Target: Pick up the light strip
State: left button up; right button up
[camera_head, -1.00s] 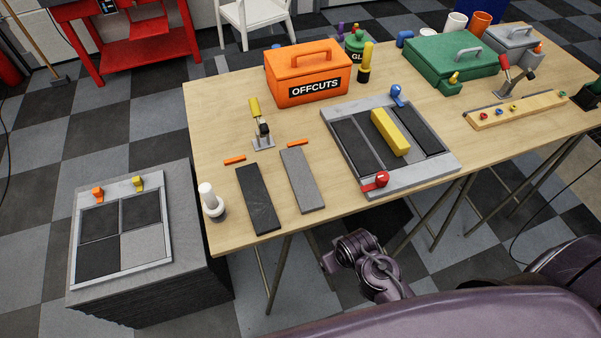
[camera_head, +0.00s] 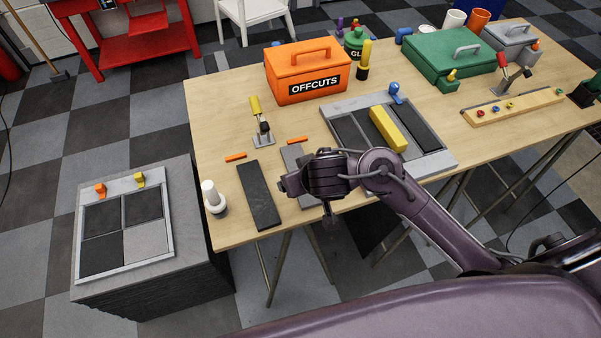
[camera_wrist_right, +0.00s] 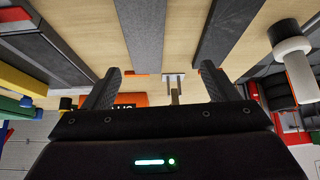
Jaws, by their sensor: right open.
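The light strip (camera_head: 292,157) is a flat grey bar lying on the wooden table. My right arm and gripper cover much of it in the head view; its far end shows. In the right wrist view, which is upside down, the light strip (camera_wrist_right: 146,32) is on the left. A darker strip (camera_head: 259,195) lies parallel to it on the left in the head view, and to the right in the wrist view (camera_wrist_right: 222,32). My right gripper (camera_wrist_right: 161,70) is open and empty, above the table near both strips. Whether it touches anything cannot be told. My left gripper is not in view.
A grey tray (camera_head: 440,163) holding dark strips and a yellow block is to the right. A clamp (camera_head: 263,136) and the orange OFFCUTS box (camera_head: 305,68) stand behind the strips. A white-topped bottle (camera_head: 213,199) stands left of the dark strip, near the table edge.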

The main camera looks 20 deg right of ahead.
jog(key=shift+w+d+f+m, duration=0.25)
jog(key=shift+w+d, duration=0.3)
jog(key=shift+d, duration=0.05)
jog(key=shift+w+d+f+m, duration=0.25)
jog(key=shift+w+d, duration=0.25)
jog(key=shift+d, duration=0.1)
jog(key=shift+w+d+f+b, duration=0.1)
jog(key=shift+f+b, duration=0.2)
jog(key=b+x, duration=0.3)
jog(key=x, duration=0.3)
jog(key=shift+f, duration=0.25)
jog(key=shift+w+f, duration=0.1)
jog(key=shift+f, duration=0.15)
jog(key=shift+a, duration=0.2)
jog(key=c, duration=1.1)
